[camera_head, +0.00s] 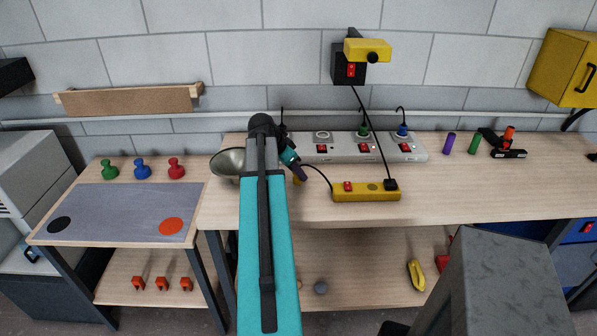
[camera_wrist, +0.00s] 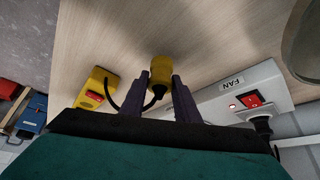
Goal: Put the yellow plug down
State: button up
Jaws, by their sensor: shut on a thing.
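The yellow plug (camera_wrist: 161,72) is between the two purple fingers of my gripper (camera_wrist: 163,82) in the wrist view, with its black cord curving to the left. In the head view my gripper (camera_head: 296,172) is over the wooden bench, and the plug (camera_head: 297,180) is mostly hidden behind it. The cord runs right to the yellow power strip (camera_head: 362,196), which also shows in the wrist view (camera_wrist: 98,86). The plug looks close to the bench top (camera_head: 470,185), but I cannot tell whether it touches.
A grey socket strip (camera_head: 342,156) with red switches, a green plug (camera_head: 363,128) and a blue plug (camera_head: 402,130) lies behind my gripper. A metal bowl (camera_head: 228,163) stands to the left. Purple (camera_head: 449,143) and green (camera_head: 475,143) cylinders stand right. The bench front right is clear.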

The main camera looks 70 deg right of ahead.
jog(key=shift+f, duration=0.7)
jog(key=shift+f+b, duration=0.3)
jog(key=shift+f, duration=0.3)
jog(key=o, duration=1.1)
jog(key=shift+o, duration=0.2)
jog(key=shift+r, duration=0.1)
jog(key=shift+r+p, duration=0.6)
jog(key=shift+r, duration=0.1)
jog(key=shift+w+a+r+b, duration=0.15)
jog(key=shift+b, duration=0.15)
jog(key=b+v, duration=0.2)
jog(key=v, duration=0.9)
